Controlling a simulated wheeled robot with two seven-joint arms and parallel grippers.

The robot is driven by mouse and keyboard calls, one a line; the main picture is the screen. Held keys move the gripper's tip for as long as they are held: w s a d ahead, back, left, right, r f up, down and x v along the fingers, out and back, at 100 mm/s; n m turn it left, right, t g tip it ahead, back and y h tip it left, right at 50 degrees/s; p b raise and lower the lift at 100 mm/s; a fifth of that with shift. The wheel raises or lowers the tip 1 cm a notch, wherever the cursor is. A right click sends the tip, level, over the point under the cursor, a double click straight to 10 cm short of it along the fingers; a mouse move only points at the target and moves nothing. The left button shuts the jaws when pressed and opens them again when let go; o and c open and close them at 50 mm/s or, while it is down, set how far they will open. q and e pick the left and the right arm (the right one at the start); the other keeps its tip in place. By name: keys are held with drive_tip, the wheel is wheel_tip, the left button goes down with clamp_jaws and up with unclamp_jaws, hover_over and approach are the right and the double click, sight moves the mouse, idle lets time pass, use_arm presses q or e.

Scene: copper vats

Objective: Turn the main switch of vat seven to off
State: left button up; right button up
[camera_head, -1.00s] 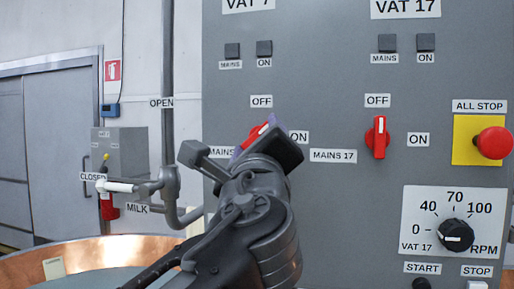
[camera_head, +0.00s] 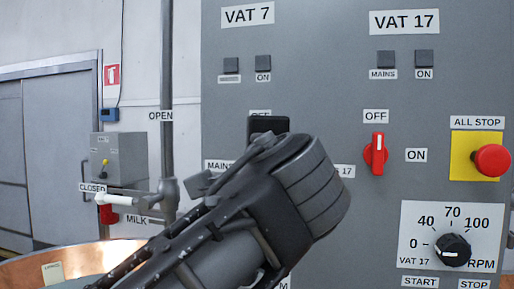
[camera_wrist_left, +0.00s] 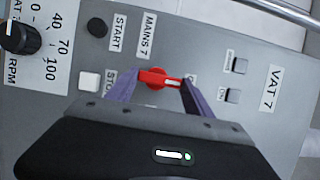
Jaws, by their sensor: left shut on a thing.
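The red main switch of vat seven (camera_wrist_left: 153,79) shows in the left wrist view beside the MAINS 7 label (camera_wrist_left: 146,36). Its white mark points toward the VAT 7 label (camera_wrist_left: 277,91), so the handle stands along the panel's upright, toward OFF. The purple fingers of my left gripper (camera_wrist_left: 162,84) are shut on the handle, one at each end. In the head view my left gripper (camera_head: 268,125) and wrist hide this switch and partly cover its OFF label (camera_head: 260,113). My right gripper is not in view.
The red vat 17 switch (camera_head: 376,154) stands upright at OFF to the right. Further right are the all-stop button (camera_head: 491,160) and the RPM knob (camera_head: 453,249). A milk valve handle (camera_head: 122,198) and a copper vat (camera_head: 85,254) are at left.

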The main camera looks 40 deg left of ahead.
use_arm(q)
drive_tip(key=shift+n, duration=0.3)
drive_tip(key=o, duration=1.4)
drive_tip(key=shift+c, duration=0.2)
drive_tip(key=b+v, duration=0.1)
drive_tip(key=v, duration=0.6)
drive_tip(key=shift+s+d, duration=0.2)
drive_tip(key=shift+s, duration=0.15)
drive_tip(key=shift+r, duration=0.1)
